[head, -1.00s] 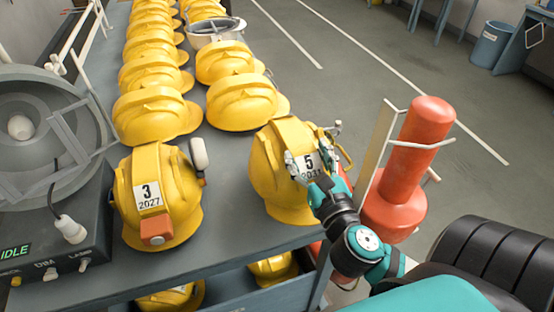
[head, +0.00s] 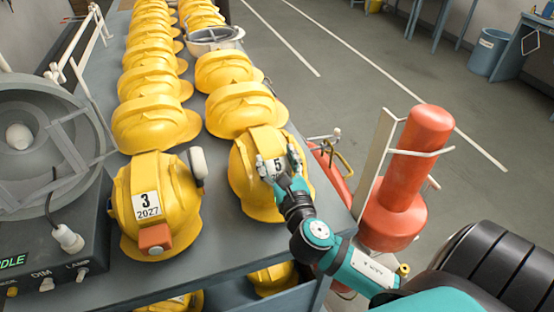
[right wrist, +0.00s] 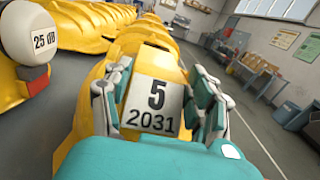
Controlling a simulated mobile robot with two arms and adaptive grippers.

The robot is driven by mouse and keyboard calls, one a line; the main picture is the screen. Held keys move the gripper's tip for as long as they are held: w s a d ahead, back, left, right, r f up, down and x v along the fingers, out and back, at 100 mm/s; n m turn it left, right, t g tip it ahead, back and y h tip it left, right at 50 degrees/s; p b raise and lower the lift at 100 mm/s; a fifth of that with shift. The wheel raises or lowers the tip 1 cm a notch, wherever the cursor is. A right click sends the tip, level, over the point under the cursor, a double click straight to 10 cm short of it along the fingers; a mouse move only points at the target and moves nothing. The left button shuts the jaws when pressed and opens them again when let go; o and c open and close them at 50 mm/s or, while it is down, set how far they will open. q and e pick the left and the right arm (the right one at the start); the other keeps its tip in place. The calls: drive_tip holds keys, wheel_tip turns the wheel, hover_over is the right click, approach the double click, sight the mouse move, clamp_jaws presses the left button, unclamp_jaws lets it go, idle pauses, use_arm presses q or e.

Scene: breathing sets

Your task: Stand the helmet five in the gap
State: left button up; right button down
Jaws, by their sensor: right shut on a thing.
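The yellow helmet five (head: 247,181), with a white label "5 2031", is at the near end of the right row on the grey bench. My right gripper (head: 279,166) is shut on it at its label side. In the right wrist view helmet five (right wrist: 146,50) fills the middle between the fingers (right wrist: 160,105). Its underside is hidden, so I cannot tell whether it touches the bench top. Helmet three (head: 164,219) stands to its left with a bare strip between. Another yellow helmet (head: 240,107) is close behind helmet five. My left gripper is not in view.
Two rows of yellow helmets run back along the bench (head: 226,250), with a white-rimmed one (head: 213,41) in the right row. A grey round device (head: 48,135) is at left. Orange cylinders (head: 405,175) in a white rack stand right of the bench.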

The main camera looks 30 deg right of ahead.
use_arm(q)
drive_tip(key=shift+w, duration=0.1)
use_arm(e)
drive_tip(key=c, duration=0.8)
unclamp_jaws()
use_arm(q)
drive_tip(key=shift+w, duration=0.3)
use_arm(e)
drive_tip(key=o, duration=0.4)
drive_tip(key=shift+o, duration=0.2)
drive_tip(key=shift+s, duration=0.1)
use_arm(q)
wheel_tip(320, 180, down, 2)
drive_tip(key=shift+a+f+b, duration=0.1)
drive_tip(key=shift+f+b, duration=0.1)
drive_tip(key=shift+b, duration=1)
use_arm(e)
drive_tip(key=v, duration=1.2)
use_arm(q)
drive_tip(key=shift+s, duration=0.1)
